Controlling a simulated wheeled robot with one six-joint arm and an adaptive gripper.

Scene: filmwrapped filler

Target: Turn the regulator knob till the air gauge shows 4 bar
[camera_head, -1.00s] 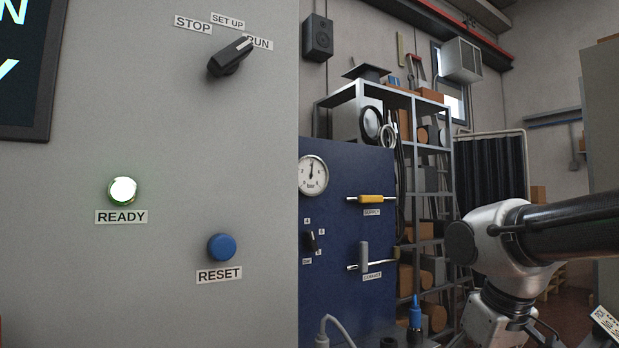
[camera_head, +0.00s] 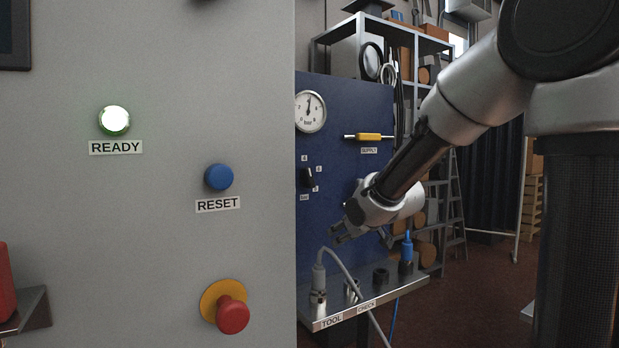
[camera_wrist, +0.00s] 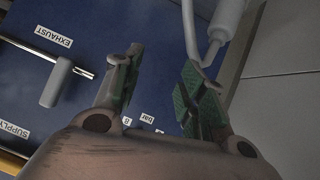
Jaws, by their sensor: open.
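The air gauge (camera_head: 310,111) is a round white dial on the blue panel (camera_head: 345,105); its needle points nearly straight up, but the numbers are too small to read. The black regulator knob (camera_head: 308,178) sits below it, ringed by small number labels. My gripper (camera_head: 343,236) is open and empty, below and right of the knob in the head view. In the wrist view my gripper's fingers (camera_wrist: 163,65) are spread over the blue panel, with the "8" and "bar" labels near their base. The knob itself cannot be made out there.
The yellow supply handle (camera_head: 369,137) lies horizontal. The grey exhaust handle (camera_wrist: 56,82) shows in the wrist view. Below my gripper a metal shelf (camera_head: 385,292) carries a grey cabled plug (camera_head: 318,280) and a blue-topped tool (camera_head: 406,248). The grey cabinet (camera_head: 150,230) stands left.

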